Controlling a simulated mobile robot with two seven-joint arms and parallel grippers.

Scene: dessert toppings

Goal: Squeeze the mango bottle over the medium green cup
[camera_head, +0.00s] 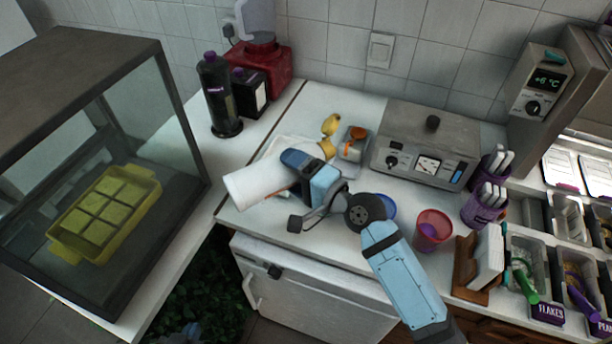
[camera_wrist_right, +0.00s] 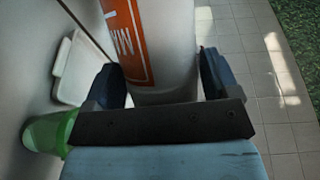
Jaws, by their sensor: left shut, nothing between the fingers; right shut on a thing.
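My right gripper (camera_head: 298,178) is shut on a white bottle (camera_head: 255,186), which lies tilted, almost on its side, over the white counter. In the right wrist view the bottle (camera_wrist_right: 172,80) shows an orange label with letters beginning "MA" between the fingers (camera_wrist_right: 165,85). A green cup (camera_wrist_right: 45,132) is partly visible at the left edge of that view; I cannot tell its size. I do not make out the green cup in the head view, where my right arm covers part of the counter. My left gripper (camera_head: 188,334) is low at the bottom edge, shut and empty.
A red cup (camera_head: 433,230) and a blue cup (camera_head: 386,206) stand right of my right gripper. Behind are an orange-labelled container (camera_head: 352,146) and a grey appliance (camera_head: 425,145). A glass case (camera_head: 140,140) and black bottle (camera_head: 219,95) stand left. The counter's front edge is near.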

